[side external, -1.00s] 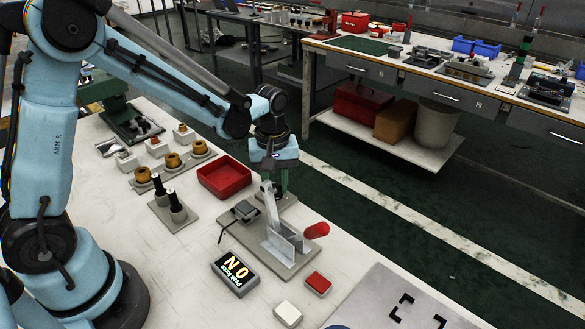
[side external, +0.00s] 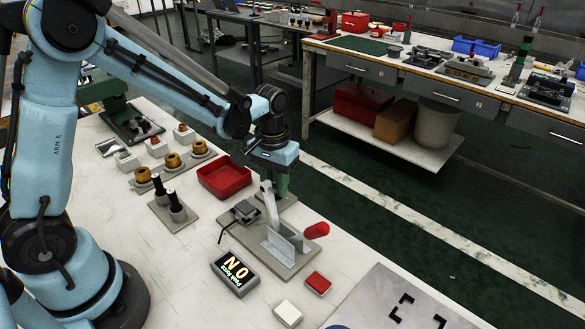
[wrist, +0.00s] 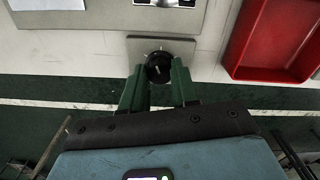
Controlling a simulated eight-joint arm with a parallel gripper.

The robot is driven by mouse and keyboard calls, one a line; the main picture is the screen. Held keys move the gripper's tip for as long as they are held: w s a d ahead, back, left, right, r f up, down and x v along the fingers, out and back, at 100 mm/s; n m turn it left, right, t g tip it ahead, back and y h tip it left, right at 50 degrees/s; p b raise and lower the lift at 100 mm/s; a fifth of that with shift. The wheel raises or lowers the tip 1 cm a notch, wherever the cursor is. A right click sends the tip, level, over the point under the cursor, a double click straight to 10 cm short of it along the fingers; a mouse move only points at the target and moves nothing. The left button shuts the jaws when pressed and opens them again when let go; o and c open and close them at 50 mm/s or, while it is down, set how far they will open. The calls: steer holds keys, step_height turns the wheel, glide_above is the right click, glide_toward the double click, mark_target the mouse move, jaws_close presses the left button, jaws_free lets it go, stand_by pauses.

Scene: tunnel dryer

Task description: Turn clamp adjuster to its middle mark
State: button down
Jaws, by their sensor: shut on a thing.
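The clamp adjuster is a round black knob (wrist: 158,67) with a pale pointer line, on a small grey plate (wrist: 185,47) in the wrist view. Small marks are faintly visible around its upper edge, too small to read. My gripper (wrist: 160,73) has green fingers on both sides of the knob and is shut on it. In the side view my gripper (side external: 278,187) points down at the plate (side external: 290,199) behind the toggle clamp, and the knob is hidden. The clamp (side external: 276,225) has an upright metal arm and a red handle (side external: 316,230).
A red tray (side external: 224,179) stands close to the left of my gripper. Black-handled posts (side external: 176,205) stand further left.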

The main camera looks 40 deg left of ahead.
mark_target(275, 187)
steer(key=m, duration=0.3)
steer(key=shift+m, duration=0.5)
steer(key=c, duration=0.8)
jaws_free()
steer(key=shift+c, duration=0.2)
step_height(275, 187, up, 12)
steer(key=shift+r, duration=0.1)
